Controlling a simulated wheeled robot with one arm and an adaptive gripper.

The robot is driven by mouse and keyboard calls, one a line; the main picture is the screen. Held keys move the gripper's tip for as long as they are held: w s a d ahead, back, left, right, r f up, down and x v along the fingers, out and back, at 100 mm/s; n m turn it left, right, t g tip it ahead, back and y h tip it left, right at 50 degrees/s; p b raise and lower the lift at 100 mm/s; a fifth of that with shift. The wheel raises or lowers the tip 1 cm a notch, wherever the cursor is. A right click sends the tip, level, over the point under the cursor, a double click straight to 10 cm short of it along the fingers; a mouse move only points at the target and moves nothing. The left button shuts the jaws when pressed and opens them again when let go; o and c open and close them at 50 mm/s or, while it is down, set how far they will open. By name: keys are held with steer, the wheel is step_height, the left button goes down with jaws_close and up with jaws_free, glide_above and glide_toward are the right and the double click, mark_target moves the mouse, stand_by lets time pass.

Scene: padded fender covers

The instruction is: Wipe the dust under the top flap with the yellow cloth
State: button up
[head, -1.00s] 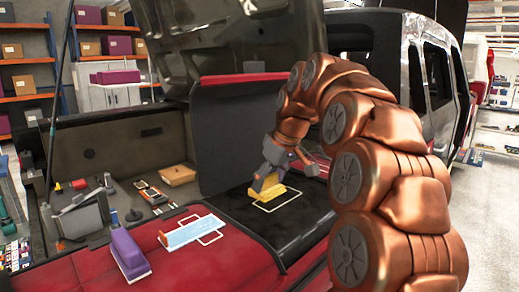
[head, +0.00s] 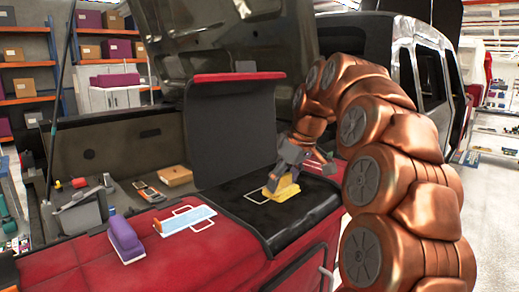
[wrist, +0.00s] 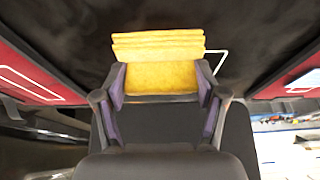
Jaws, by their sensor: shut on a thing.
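My gripper (head: 279,182) is shut on the yellow cloth (head: 289,192), a folded pad. The cloth is down at the black surface below the raised flap, partly over the right side of a white outline (head: 252,197). In the wrist view the cloth (wrist: 160,76) sits between my fingertips (wrist: 160,80), its folded layers beyond them. The top flap (head: 235,125), dark grey with a red upper edge, stands raised behind the black surface (head: 305,208). Faint lighter smudges (wrist: 75,25) show on that surface in the wrist view; I cannot tell how much is dust.
A purple block-like tool (head: 124,238) and a pale blue item (head: 185,221) lie on the red cover (head: 75,260) to the left. Behind them are a tan box (head: 174,175) and small parts. The raised hood (head: 225,40) overhangs the flap.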

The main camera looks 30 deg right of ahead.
step_height(320, 180, up, 8)
steer(key=p, duration=0.4)
steer(key=shift+f, duration=0.15)
steer(key=shift+s, duration=0.1)
stand_by(0.5)
